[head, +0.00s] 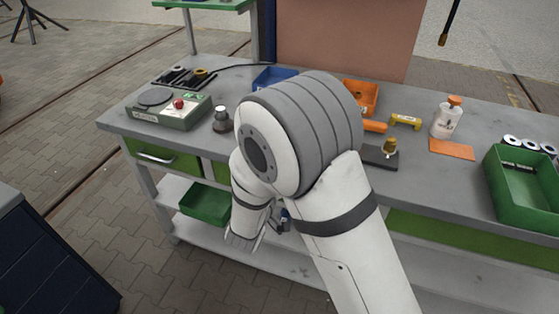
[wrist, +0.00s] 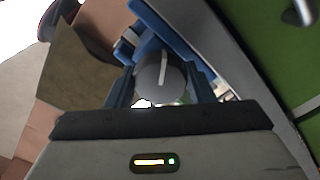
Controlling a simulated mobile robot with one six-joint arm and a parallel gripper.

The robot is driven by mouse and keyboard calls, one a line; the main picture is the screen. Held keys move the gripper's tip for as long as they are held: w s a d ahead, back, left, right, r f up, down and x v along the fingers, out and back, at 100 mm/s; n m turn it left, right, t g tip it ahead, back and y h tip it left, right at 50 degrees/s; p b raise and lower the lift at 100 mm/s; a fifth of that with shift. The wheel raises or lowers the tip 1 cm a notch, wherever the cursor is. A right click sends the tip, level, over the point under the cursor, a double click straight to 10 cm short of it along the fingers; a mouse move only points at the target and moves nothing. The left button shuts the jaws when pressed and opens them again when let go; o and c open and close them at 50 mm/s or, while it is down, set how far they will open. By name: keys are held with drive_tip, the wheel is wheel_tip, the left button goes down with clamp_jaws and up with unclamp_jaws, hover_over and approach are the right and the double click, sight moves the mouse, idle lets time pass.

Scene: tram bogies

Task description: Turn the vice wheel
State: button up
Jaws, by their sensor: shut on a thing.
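In the wrist view the vice wheel (wrist: 148,84) is a grey round disc with a pale stripe running up from its middle. My gripper (wrist: 160,80) is shut on it, with one dark finger at each side of the disc. The blue vice body (wrist: 158,22) lies just beyond the wheel. In the head view my own arm covers the wheel and most of the vice.
The grey workbench (head: 455,185) carries a green box with a red button (head: 178,104), an orange bin (head: 361,95), a white bottle (head: 447,119) and a green crate (head: 527,190). A green bin (head: 206,202) sits on the shelf below. A dark cabinet (head: 45,255) stands front left.

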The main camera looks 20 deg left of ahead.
drive_tip(key=n+p, duration=0.5)
drive_tip(key=n, duration=0.1)
drive_tip(key=shift+r, duration=0.2)
drive_tip(key=n+p, duration=0.4)
drive_tip(key=n, duration=0.2)
drive_tip(key=shift+n, duration=0.4)
drive_tip(key=n+p, duration=0.2)
drive_tip(key=n, duration=0.1)
drive_tip(key=shift+n+p, duration=0.3)
drive_tip(key=shift+p, duration=0.05)
drive_tip(key=n+p, duration=0.2)
drive_tip(key=n, duration=0.1)
drive_tip(key=shift+n, duration=0.3)
drive_tip(key=n+p, duration=0.3)
drive_tip(key=shift+r+n, duration=0.1)
drive_tip(key=shift+n, duration=0.3)
drive_tip(key=shift+n+p, duration=0.5)
drive_tip(key=shift+p, duration=0.35)
drive_tip(key=shift+f, duration=0.2)
